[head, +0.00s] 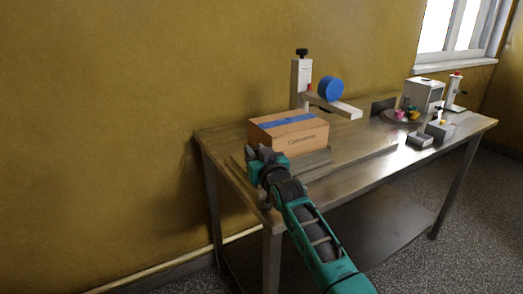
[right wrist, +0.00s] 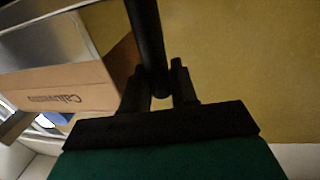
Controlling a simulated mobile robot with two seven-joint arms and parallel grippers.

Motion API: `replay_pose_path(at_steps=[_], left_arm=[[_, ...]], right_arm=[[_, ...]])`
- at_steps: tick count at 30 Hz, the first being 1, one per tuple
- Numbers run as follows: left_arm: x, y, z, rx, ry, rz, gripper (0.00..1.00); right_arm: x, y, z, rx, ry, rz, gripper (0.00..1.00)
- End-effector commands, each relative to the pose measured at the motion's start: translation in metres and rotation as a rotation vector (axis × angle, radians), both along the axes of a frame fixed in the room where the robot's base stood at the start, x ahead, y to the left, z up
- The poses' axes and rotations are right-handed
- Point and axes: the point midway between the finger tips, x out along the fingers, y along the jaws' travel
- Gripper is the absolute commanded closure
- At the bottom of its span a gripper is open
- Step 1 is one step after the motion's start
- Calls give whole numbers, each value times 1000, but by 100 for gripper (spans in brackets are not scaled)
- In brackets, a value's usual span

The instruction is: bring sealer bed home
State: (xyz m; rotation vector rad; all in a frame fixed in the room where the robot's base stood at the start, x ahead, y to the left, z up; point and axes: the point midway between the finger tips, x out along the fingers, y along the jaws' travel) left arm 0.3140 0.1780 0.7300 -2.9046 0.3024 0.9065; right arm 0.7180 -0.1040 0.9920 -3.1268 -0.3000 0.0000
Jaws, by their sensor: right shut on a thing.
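A brown carton (head: 305,139) with blue tape along its top sits on a low grey bed (head: 318,159) at the left end of the metal table. Behind it stands the white sealer post (head: 301,80), with a blue tape roll (head: 330,89) and an arm reaching right. My right gripper (head: 263,154) is at the carton's near left corner. In the right wrist view my right gripper (right wrist: 160,82) is shut on a dark upright bar (right wrist: 147,35), with the carton (right wrist: 70,88) beside it. How the bar joins the bed is hidden. My left gripper is not in view.
The metal table (head: 370,168) has bare room along its front. At its right end are a round tray (head: 388,119) with small coloured items, small grey bins (head: 420,139), a white box machine (head: 424,93) and a white stand (head: 454,92). The yellow wall is close behind.

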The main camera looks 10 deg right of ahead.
Motion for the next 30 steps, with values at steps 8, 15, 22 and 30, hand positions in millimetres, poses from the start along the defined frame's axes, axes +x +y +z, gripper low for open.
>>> replay_pose_path(at_steps=[8,15,22,30], left_arm=[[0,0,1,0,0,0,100],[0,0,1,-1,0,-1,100],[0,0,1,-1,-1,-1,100],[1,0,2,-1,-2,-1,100]], right_arm=[[-2,5,-1,0,2,3,100],[-2,6,-1,1,2,5,70],[-2,5,-1,0,2,3,54],[-4,3,-1,0,1,1,54]])
